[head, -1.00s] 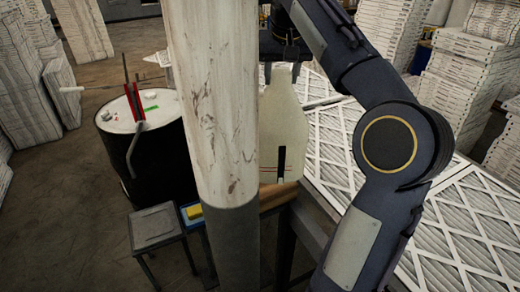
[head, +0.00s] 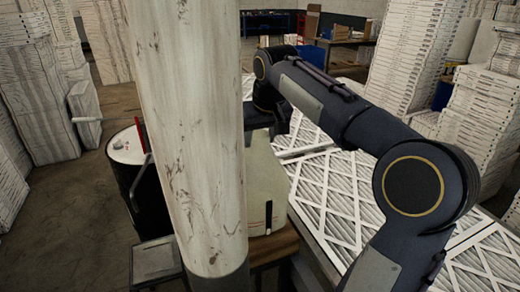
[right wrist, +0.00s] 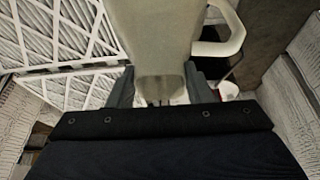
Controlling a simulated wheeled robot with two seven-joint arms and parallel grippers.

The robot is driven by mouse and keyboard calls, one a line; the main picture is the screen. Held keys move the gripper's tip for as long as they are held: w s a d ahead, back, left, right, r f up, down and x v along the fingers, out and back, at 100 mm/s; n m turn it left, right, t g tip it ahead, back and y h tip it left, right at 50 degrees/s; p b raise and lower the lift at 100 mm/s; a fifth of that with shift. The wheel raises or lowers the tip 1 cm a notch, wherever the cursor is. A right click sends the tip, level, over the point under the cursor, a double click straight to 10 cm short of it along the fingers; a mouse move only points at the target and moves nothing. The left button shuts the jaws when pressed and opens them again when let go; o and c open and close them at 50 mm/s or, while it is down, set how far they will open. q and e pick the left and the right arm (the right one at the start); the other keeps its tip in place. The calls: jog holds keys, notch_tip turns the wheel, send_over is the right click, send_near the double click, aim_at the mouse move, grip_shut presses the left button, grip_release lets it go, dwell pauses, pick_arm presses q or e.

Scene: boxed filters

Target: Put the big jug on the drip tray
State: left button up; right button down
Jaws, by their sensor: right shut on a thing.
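The big jug (head: 264,185) is cream-coloured with a dark vertical strip low on its side. It stands upright at the wooden bench end (head: 270,246), partly behind the pale column; I cannot tell whether it touches the wood. My right gripper (right wrist: 160,92) is shut on the jug (right wrist: 155,35), with a finger on each side; the jug's handle (right wrist: 225,30) shows to the right. In the head view the arm reaches over the jug's top. A grey square top on a stand (head: 155,258) left of the column may be the drip tray. My left gripper is not in view.
A thick pale column (head: 190,130) blocks the middle left. A black drum with a white top (head: 125,150) stands left of it. Pleated filters (head: 330,190) cover the bench to the right. Tall filter stacks stand at both sides. Floor is clear at lower left.

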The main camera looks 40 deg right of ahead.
aim_at(260, 147)
jog(key=shift+f, duration=1.55)
jog(key=c, duration=0.7)
grip_release()
